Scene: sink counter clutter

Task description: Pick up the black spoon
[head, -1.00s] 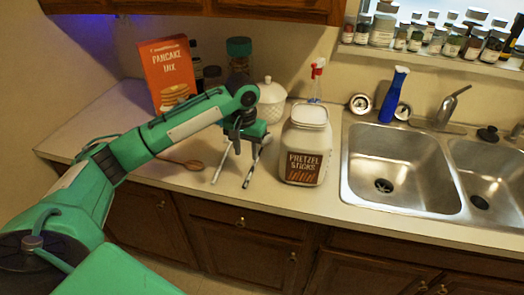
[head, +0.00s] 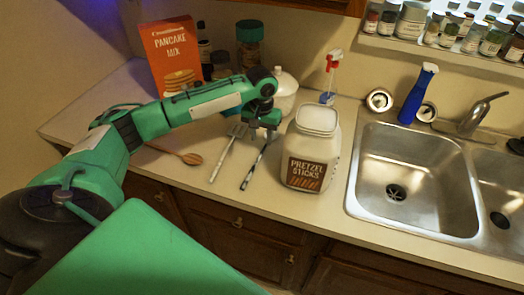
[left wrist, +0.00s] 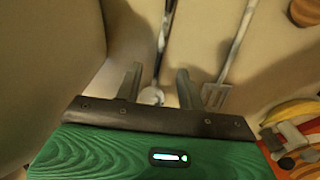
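The likely black spoon (head: 250,175) is a thin, dark, partly pale-shining utensil lying on the counter left of the pretzel jar. In the left wrist view its handle (left wrist: 162,45) runs up from a shiny bowl end. My left gripper (head: 264,132) hangs over its far end. In the left wrist view my left gripper's fingers (left wrist: 158,86) are apart, with the spoon's bowl end showing between them and nothing visibly clamped. The exact height above the spoon is unclear. My right gripper is not in view.
A slotted spatula (head: 225,160) lies close left of the spoon, and a wooden spoon (head: 190,158) lies further left. The pretzel jar (head: 330,150) stands close on the right. The sink (head: 415,175) is at the right.

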